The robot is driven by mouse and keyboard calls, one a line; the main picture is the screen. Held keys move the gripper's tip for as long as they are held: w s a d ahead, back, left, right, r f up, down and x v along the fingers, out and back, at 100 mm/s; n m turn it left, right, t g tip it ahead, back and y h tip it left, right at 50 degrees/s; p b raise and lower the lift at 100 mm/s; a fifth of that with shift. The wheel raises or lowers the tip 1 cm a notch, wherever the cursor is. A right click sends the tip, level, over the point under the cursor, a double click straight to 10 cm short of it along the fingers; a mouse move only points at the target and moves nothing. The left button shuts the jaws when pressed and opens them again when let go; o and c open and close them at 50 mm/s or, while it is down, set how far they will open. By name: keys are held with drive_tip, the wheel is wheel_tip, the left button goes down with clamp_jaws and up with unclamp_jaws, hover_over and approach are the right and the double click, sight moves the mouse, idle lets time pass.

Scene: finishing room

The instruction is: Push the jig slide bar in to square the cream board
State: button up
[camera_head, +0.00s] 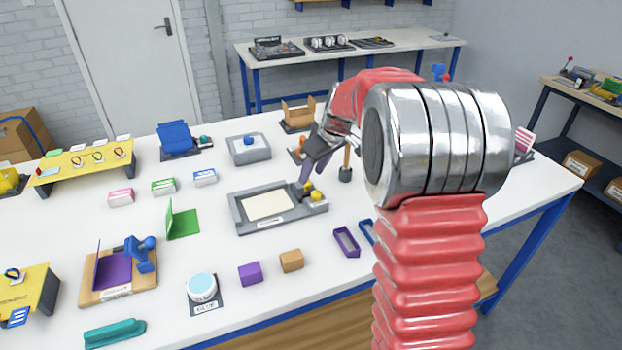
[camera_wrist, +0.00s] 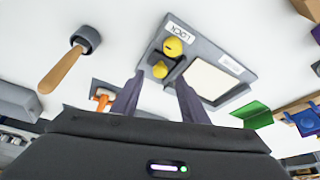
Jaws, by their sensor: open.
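The grey jig (camera_head: 240,221) lies flat near the middle of the white table, with the cream board (camera_head: 268,205) lying inside its raised edges. Two yellow knobs (camera_head: 311,191) sit at its right end, on or beside a dark piece that seems to be the slide bar. The wrist view also shows the knobs (camera_wrist: 173,47), the cream board (camera_wrist: 210,80) and a LOCK label. My gripper (camera_head: 307,176) has purple fingers and is open, close behind and above the knob end. In the wrist view its fingertips (camera_wrist: 160,76) are apart; contact cannot be told.
A wooden-handled tool (camera_head: 345,166) stands right of my gripper. A grey box with a blue knob (camera_head: 249,149) is behind the jig. A green folded piece (camera_head: 181,222) lies left, and purple (camera_head: 250,273) and orange (camera_head: 291,260) blocks lie in front.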

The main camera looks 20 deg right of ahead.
sight(309, 184)
drive_tip(key=shift+x, duration=2)
clamp_jaws()
